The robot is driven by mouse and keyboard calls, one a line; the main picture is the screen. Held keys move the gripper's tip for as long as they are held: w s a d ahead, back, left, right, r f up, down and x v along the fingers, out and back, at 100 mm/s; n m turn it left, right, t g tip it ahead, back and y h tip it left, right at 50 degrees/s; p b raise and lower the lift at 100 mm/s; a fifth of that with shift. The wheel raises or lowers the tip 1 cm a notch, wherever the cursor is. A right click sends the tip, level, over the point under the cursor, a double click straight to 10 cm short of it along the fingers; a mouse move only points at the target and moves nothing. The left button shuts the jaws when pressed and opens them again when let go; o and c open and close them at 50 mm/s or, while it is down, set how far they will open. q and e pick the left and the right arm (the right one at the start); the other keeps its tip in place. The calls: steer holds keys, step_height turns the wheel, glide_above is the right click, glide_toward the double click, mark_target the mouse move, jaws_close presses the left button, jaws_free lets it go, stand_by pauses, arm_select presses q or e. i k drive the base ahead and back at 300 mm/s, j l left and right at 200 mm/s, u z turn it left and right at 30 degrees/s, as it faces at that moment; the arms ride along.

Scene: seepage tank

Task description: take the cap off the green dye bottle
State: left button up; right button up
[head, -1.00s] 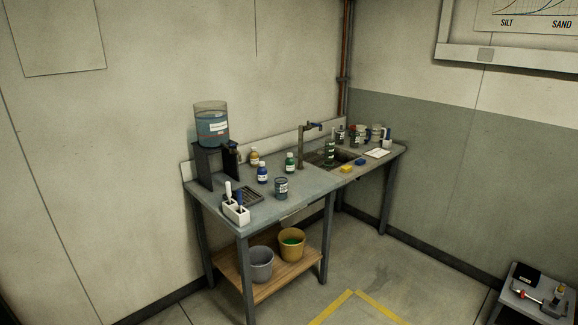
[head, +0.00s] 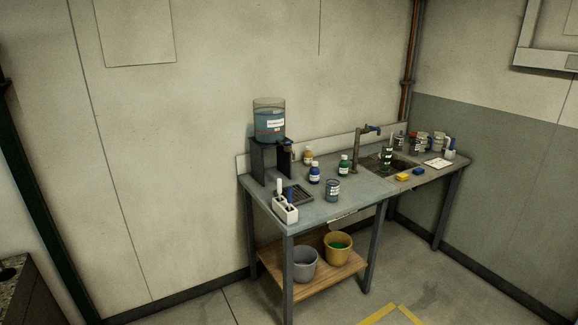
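The green dye bottle (head: 344,166) is small with a white cap (head: 344,157) on its top. It stands upright on the grey bench (head: 345,206), to the left of the tap. A blue bottle (head: 314,174) and an amber bottle (head: 308,156) stand to its left, also with pale caps. A grey tin (head: 332,190) stands in front of it. The bench is some distance away. Neither of my grippers shows in the head view.
A tank of blue liquid (head: 269,121) stands on a dark stand at the bench's left. A white holder (head: 286,210) is at the front left corner. A sink with a tap (head: 358,150) lies to the right. Two buckets sit on the lower shelf (head: 300,290). Floor in front looks clear.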

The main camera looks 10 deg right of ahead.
mark_target(343, 164)
steer(key=i+l+u, duration=0.15)
steer(key=u, duration=0.15)
steer(key=l+u, duration=0.35)
steer(key=i+l+u, duration=0.15)
steer(key=l+u, duration=0.55)
steer(key=l, duration=0.7)
steer(key=l+u, duration=0.15)
steer(key=l, duration=0.95)
